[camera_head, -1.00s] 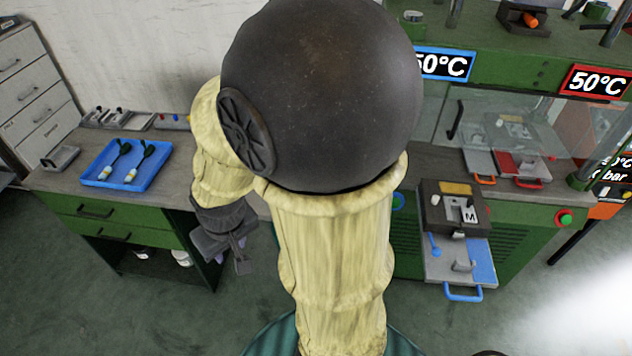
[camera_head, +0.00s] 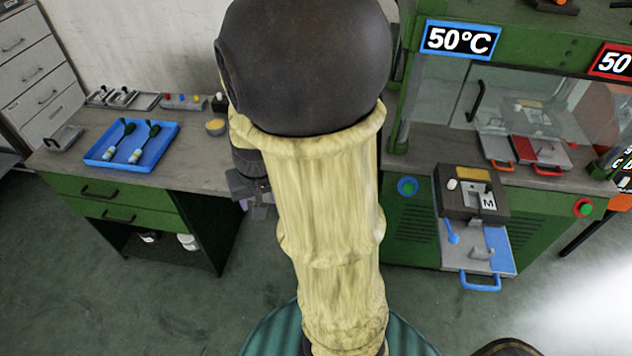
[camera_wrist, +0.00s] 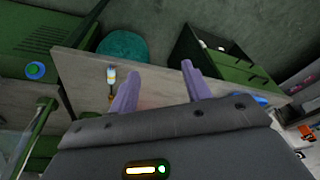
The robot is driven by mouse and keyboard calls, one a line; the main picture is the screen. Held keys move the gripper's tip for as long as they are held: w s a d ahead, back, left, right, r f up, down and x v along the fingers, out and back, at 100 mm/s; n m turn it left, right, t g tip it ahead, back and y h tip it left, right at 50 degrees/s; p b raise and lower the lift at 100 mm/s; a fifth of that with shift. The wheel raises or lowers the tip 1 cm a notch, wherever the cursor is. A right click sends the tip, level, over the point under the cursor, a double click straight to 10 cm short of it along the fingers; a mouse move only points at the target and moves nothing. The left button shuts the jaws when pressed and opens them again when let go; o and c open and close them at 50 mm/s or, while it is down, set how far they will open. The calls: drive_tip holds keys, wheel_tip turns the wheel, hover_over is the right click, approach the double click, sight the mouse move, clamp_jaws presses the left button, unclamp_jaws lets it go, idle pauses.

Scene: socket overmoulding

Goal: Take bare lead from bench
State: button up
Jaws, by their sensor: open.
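A small lead (camera_wrist: 111,76) with a white and blue end and an orange-yellow part lies on the bench (camera_wrist: 80,75) in the wrist view, left of my fingers. In the head view my gripper (camera_head: 250,188) hangs near the bench's right end, partly behind my arm.
A blue tray (camera_head: 92,158) on the bench (camera_head: 200,160) holds two leads with dark green ends. At right is a green press with a mould (camera_head: 470,205) on a pull-out plate.

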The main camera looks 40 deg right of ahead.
drive_tip(key=w+d+f+m+h+b, duration=0.1)
drive_tip(key=w+d+m+b, duration=0.1)
drive_tip(key=d, duration=0.6)
drive_tip(key=w+d+f+m+h+b, duration=0.2)
drive_tip(key=d+m+b, duration=0.2)
drive_tip(key=d, duration=0.5)
drive_tip(key=shift+d+f, duration=0.15)
drive_tip(key=shift+f, duration=0.1)
drive_tip(key=b+x, duration=0.5)
drive_tip(key=x, duration=0.6)
drive_tip(key=shift+w+f, duration=0.2)
drive_tip(key=shift+f, duration=0.1)
drive_tip(key=shift+w+d+f, duration=0.1)
drive_tip(key=shift+f, duration=0.1)
drive_tip(key=b+x, duration=0.1)
drive_tip(key=x, duration=0.1)
drive_tip(key=b+x, duration=0.1)
drive_tip(key=x, duration=0.2)
drive_tip(key=shift+w+d, duration=0.2)
drive_tip(key=shift+w, duration=0.25)
drive_tip(key=shift+r, duration=0.1)
